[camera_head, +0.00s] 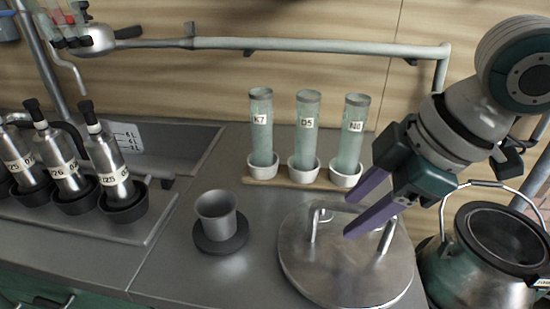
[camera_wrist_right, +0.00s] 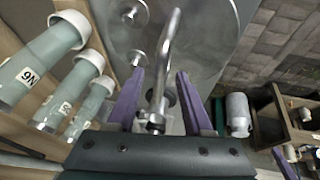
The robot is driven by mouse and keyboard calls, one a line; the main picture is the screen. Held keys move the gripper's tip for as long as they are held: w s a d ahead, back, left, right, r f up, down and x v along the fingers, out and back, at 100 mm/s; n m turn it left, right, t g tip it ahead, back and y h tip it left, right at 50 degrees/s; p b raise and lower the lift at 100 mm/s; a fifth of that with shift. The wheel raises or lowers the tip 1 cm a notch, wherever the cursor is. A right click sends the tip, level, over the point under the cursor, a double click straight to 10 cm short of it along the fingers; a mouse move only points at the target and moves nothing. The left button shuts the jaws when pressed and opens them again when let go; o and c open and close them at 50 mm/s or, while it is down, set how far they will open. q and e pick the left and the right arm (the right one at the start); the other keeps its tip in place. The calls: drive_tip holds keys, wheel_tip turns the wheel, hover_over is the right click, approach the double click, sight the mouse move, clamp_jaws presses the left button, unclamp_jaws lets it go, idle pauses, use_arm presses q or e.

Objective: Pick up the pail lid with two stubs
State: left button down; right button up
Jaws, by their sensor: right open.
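The round grey metal pail lid (camera_head: 300,265) lies flat at the counter's right front. An arched handle (camera_head: 313,225) rises from it, partly hidden behind my right gripper's fingers. In the right wrist view the lid (camera_wrist_right: 215,25) shows two small stubs (camera_wrist_right: 135,58) left of the handle (camera_wrist_right: 165,60). My right gripper (camera_head: 349,214) is open above the lid. In the right wrist view its purple fingers (camera_wrist_right: 160,78) stand on either side of the handle, with gaps visible; I cannot tell how deep they reach. My left gripper is not in view.
A wooden rack (camera_head: 284,183) with three labelled tubes stands behind the lid. A grey cup (camera_head: 216,212) on a dark coaster is to its left. An open pail (camera_head: 470,275) stands at the right. Several labelled bottles (camera_head: 108,160) stand at the left. A rail (camera_head: 310,45) runs along the back.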

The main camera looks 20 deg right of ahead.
drive_tip(key=shift+w+a+f, duration=0.1)
drive_tip(key=shift+w+f, duration=0.1)
drive_tip(key=shift+f, duration=0.2)
drive_tip(key=shift+c, duration=0.2)
clamp_jaws()
drive_tip(key=shift+r, duration=0.1)
